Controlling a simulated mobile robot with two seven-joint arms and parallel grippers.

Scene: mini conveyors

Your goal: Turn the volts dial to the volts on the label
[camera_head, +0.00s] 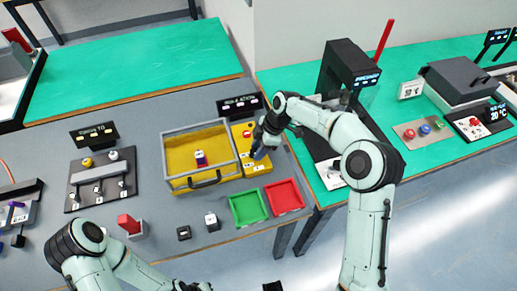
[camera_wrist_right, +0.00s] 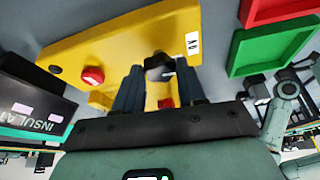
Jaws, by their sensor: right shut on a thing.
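A yellow panel (camera_head: 257,168) stands on the grey bench just right of a clear-walled yellow tray. My right gripper (camera_head: 259,152) reaches down over it. In the right wrist view, its two dark fingers (camera_wrist_right: 160,85) are shut on a black dial knob (camera_wrist_right: 159,66), one on each side. A red button (camera_wrist_right: 93,75) and a white label (camera_wrist_right: 193,42) are on the panel (camera_wrist_right: 120,35). The label's writing is too small to read. Part of my left gripper (camera_head: 193,287) shows at the bottom edge; its fingers cannot be made out.
The yellow tray (camera_head: 165,160) holds a small object (camera_head: 200,158). A dark display (camera_head: 240,104) stands behind the panel; it also shows in the right wrist view (camera_wrist_right: 30,105). A green bin (camera_head: 232,221) and a red bin (camera_head: 302,207) lie in front of the panel.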

